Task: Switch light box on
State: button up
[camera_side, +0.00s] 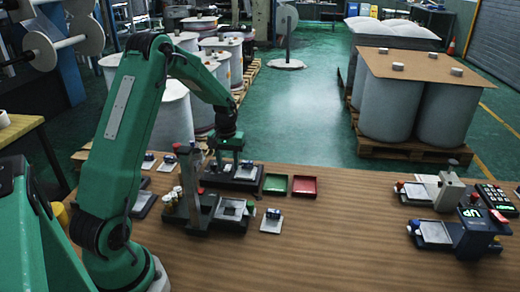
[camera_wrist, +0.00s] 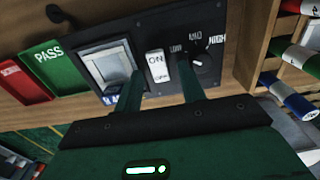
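The light box (camera_wrist: 226,40) is a black panel in the wrist view, with a square pale grey screen (camera_wrist: 108,66) at its left. I cannot tell whether the screen is lit. A white rocker switch (camera_wrist: 156,64) marked ON and OFF sits right of the screen; its tilt is unclear. My gripper (camera_wrist: 157,70) is open and empty, with its two green fingers on either side of the switch in this view. I cannot tell whether they touch the panel. In the side view my gripper (camera_side: 225,148) points down over the light box (camera_side: 245,174) and hides part of it.
A knob (camera_wrist: 200,60) marked LOW, MID and HIGH is close right of the right finger. A green PASS tray (camera_wrist: 55,72) and a red tray (camera_wrist: 18,82) lie beside the box. The table's front middle is clear.

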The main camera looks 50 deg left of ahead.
grip_shut()
jog(key=shift+r, duration=0.1)
jog(key=shift+s+d+t+y, duration=0.15)
jog(key=shift+t+y, duration=0.25)
jog(key=shift+t, duration=0.3)
jog(key=shift+s+d+t+y, duration=0.15)
jog(key=shift+t+y, duration=0.25)
jog(key=shift+t, duration=0.3)
jog(key=shift+w+d, duration=0.1)
grip_release()
jog(key=shift+r, duration=0.1)
